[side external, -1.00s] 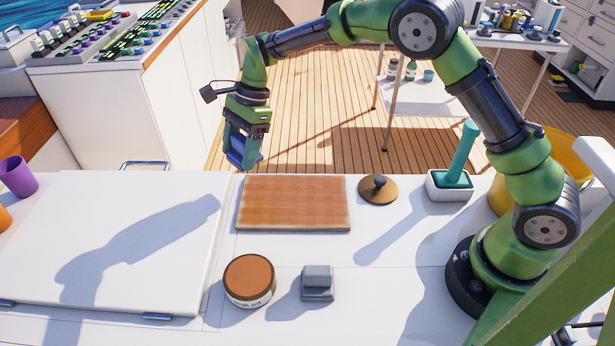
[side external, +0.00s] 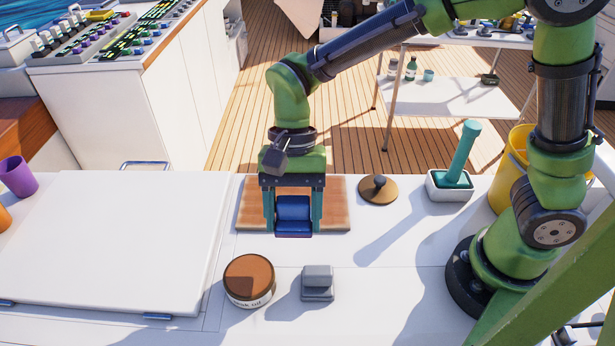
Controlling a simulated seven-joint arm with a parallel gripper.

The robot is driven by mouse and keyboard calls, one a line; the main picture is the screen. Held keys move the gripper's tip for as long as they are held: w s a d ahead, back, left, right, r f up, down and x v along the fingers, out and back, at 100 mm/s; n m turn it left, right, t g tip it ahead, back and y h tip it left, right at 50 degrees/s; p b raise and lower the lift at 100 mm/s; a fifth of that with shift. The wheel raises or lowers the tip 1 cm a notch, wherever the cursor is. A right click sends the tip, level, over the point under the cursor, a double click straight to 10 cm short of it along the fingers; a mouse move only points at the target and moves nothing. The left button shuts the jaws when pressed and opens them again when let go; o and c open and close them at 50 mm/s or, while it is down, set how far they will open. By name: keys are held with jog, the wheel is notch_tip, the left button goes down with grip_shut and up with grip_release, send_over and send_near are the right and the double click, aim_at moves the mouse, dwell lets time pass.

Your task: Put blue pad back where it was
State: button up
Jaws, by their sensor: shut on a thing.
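The blue pad (side external: 293,212) is between the fingers of my gripper (side external: 293,222), which is shut on it. My gripper points down, over the front part of the wooden board (side external: 334,190) in this view. I cannot tell whether the pad touches the board or hangs above it. The grey block (side external: 317,283) stands on the white worktop, below and a little right of the gripper in the picture. The fingers stand at the pad's left and right sides.
A brown-topped jar (side external: 250,280) stands left of the grey block. A round lid with a knob (side external: 378,189), a teal-handled tool in a white holder (side external: 452,182) and a yellow bucket (side external: 516,165) are to the right. A white hatch panel (side external: 130,235) lies left. The worktop right of the grey block is clear.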

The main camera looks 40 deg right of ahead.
jog(key=s+d+f+n+g+h, duration=0.1)
jog(key=s+d+f+n, duration=0.2)
jog(key=s, duration=0.5)
jog(key=n+h, duration=0.2)
jog(key=n, duration=0.4)
send_over(385, 295)
jog(key=w, duration=0.1)
jog(key=f, duration=0.2)
jog(key=shift+w+f, duration=0.15)
jog(key=shift+f, duration=1.65)
jog(key=shift+w+f, duration=0.1)
jog(key=shift+f, duration=1.7)
jog(key=shift+f, duration=0.15)
jog(key=o, duration=0.9)
jog(key=shift+o, duration=0.2)
